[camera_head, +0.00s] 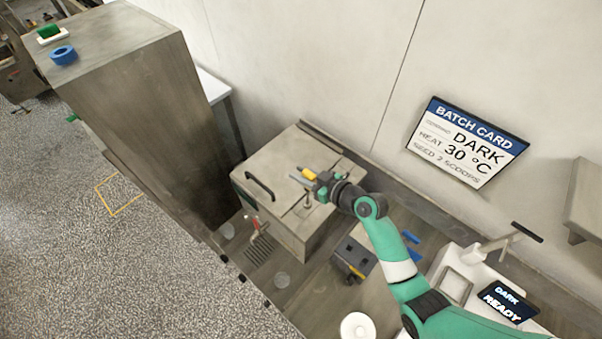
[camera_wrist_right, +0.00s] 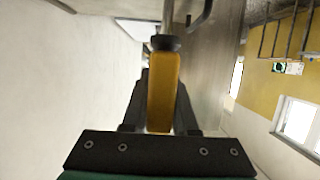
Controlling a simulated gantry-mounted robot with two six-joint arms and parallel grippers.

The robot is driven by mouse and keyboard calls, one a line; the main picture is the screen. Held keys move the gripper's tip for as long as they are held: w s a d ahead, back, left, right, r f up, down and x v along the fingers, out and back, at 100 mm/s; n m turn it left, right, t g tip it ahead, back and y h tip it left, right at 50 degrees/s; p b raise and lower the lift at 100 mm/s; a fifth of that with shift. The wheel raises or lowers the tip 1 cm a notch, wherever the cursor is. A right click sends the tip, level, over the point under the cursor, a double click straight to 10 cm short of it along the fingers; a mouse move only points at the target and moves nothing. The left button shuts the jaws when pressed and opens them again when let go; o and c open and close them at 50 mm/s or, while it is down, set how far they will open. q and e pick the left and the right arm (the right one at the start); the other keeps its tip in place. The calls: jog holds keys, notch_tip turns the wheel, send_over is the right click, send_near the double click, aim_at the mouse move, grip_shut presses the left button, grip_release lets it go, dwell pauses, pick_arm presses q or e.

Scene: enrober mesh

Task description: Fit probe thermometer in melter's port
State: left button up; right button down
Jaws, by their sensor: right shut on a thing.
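My right gripper (camera_head: 318,183) is shut on the probe thermometer and holds it above the lid of a steel box. The thermometer's yellow handle (camera_head: 303,174) sticks out from the jaws at the left. In the right wrist view the amber handle (camera_wrist_right: 161,88) sits between the fingers, with a black collar and a thin metal shaft (camera_wrist_right: 167,14) beyond it. The steel box (camera_head: 272,219), which looks like the melter, has a black lid handle (camera_head: 260,186). I cannot make out its port clearly near the gripper. My left gripper is not in view.
A batch card (camera_head: 467,142) is on the back wall. A display (camera_head: 507,302) reading DARK READY is at the lower right. A dark block (camera_head: 355,257), a white round dish (camera_head: 357,327) and clear cups stand on the bench. A tall steel cabinet (camera_head: 160,120) is at the left.

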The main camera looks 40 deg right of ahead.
jog(key=shift+f+b, duration=4.35)
jog(key=shift+f, duration=0.1)
jog(key=c, duration=0.6)
grip_release()
jog(key=p+v, duration=0.1)
jog(key=v, duration=0.8)
jog(key=shift+d+r, duration=0.1)
jog(key=shift+r, duration=0.05)
jog(key=p+v, duration=0.2)
jog(key=shift+s+p, duration=0.3)
jog(key=shift+p, duration=0.1)
